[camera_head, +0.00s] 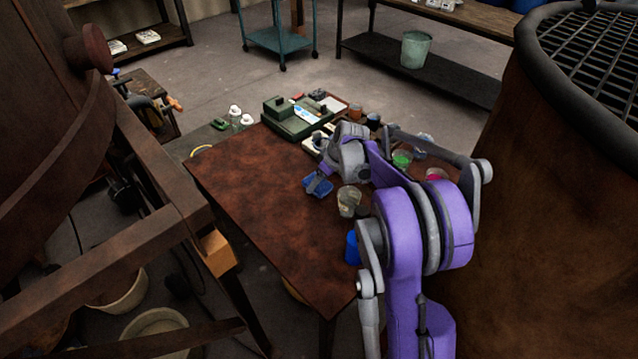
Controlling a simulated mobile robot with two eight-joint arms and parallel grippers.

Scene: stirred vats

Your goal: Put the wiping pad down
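The wiping pad appears to be the small blue piece (317,187) over the middle of the brown table (255,205). The fingers of my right gripper (319,181) are at the pad and cover part of it. I cannot tell whether they grip it or only touch it, nor whether the pad rests on the table or is just above it. My purple and grey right arm comes in from the lower right and hides the table's right part. My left gripper is not in view.
A clear cup (348,201) stands close right of the pad, with a blue object (352,248) nearer the front edge. Green (402,159) and pink (436,174) cups stand behind my arm. A green device (292,120) sits at the back. The table's left and front are bare.

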